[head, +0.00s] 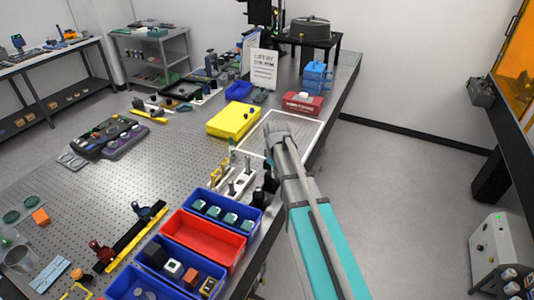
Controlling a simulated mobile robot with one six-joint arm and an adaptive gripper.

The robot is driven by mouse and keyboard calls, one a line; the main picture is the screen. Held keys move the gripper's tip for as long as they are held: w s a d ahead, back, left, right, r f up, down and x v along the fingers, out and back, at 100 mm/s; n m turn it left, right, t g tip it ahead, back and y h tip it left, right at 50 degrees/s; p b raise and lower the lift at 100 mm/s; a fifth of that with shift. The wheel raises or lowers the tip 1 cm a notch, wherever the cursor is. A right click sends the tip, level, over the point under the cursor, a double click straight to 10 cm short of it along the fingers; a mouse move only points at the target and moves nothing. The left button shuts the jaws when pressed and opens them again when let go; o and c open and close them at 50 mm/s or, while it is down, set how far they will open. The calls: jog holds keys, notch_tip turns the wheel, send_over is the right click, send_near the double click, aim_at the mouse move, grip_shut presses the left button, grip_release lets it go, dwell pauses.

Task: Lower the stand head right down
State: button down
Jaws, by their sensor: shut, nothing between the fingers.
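A black upright stand (265,14) is at the far end of the perforated table, at the top of the head view. The top edge of the picture cuts it off, so I cannot tell how high its head sits. A dark round-topped unit (310,29) is just right of it on a black raised platform. My arm reaches up from the bottom right over the table's right edge and ends well short of the stand. I cannot make out the gripper's fingers at its end.
The perforated table (180,160) carries a yellow box (233,119), a red box (302,103), a blue stack (317,76) and a printed sign (264,68). Blue and red bins (203,240) line the near right edge. The floor right of the table is clear up to a grey cabinet (497,252).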

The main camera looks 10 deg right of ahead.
aim_at(270, 169)
jog(key=w+r+n+p, duration=0.3)
jog(key=w+r+p, duration=0.6)
jog(key=w+r, duration=0.1)
jog(key=shift+a+r+n, duration=0.15)
jog(key=shift+n, duration=0.25)
jog(key=shift+s, duration=0.1)
notch_tip(270, 169, down, 14)
jog(key=b, duration=1.4)
dwell(0.3)
notch_tip(270, 169, down, 4)
jog(key=b, duration=0.4)
jog(key=shift+s, duration=0.3)
jog(key=shift+s, duration=0.1)
